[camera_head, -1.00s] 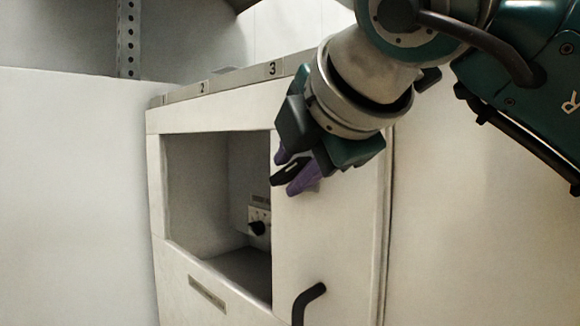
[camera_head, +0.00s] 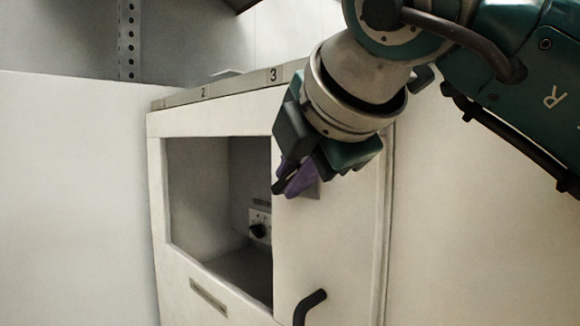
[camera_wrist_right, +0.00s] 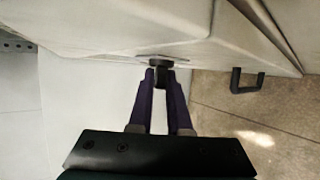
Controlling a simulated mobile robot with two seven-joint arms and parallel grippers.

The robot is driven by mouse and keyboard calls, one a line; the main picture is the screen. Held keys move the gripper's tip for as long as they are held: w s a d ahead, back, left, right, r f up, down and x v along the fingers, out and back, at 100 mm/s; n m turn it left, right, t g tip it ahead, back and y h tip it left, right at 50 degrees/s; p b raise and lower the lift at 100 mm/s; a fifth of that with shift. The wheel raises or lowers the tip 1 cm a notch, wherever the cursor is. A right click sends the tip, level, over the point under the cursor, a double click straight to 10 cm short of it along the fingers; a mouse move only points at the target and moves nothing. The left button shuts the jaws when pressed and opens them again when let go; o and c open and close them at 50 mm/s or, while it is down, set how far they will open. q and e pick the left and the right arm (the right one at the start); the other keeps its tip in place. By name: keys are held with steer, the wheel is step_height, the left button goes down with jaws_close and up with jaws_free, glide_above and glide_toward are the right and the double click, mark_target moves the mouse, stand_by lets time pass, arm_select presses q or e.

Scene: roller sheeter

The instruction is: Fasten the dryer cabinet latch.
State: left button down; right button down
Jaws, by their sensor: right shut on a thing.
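The dryer cabinet (camera_head: 340,240) is off-white, with a door panel beside an open recess (camera_head: 200,195). The small dark latch lies at the recess-side edge of the door, mostly hidden by my fingers in the head view. In the right wrist view the dark latch (camera_wrist_right: 161,66) shows between the fingertips, against the pale door. My right gripper (camera_head: 288,183), with purple fingers, is shut on the latch; it also shows in the right wrist view (camera_wrist_right: 161,76). A grey plate (camera_head: 312,189) shows behind the fingers. My left gripper is not in view.
A black bar handle (camera_head: 309,307) juts from the door below my gripper; it also shows in the right wrist view (camera_wrist_right: 246,80). A dial plate (camera_head: 260,225) sits inside the recess. A pale wall (camera_head: 70,190) stands at left.

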steer(key=g+h+p, duration=0.1)
steer(key=p, duration=0.2)
steer(key=r+n+g+h+p, duration=0.1)
steer(key=g+p, duration=0.1)
steer(key=shift+w+p, duration=0.15)
steer(key=shift+p, duration=0.25)
steer(key=shift+a+f+g+h+p, duration=0.1)
steer(key=shift+f+g+h+p, duration=0.1)
steer(key=shift+g+h+p, duration=0.75)
steer(key=c, duration=0.9)
jaws_free()
steer(key=shift+w, duration=0.1)
steer(key=shift+o, duration=0.2)
steer(key=p+v, duration=0.2)
steer(key=v, duration=0.7)
steer(key=shift+s+r+p, duration=0.25)
steer(key=shift+s+p, duration=0.1)
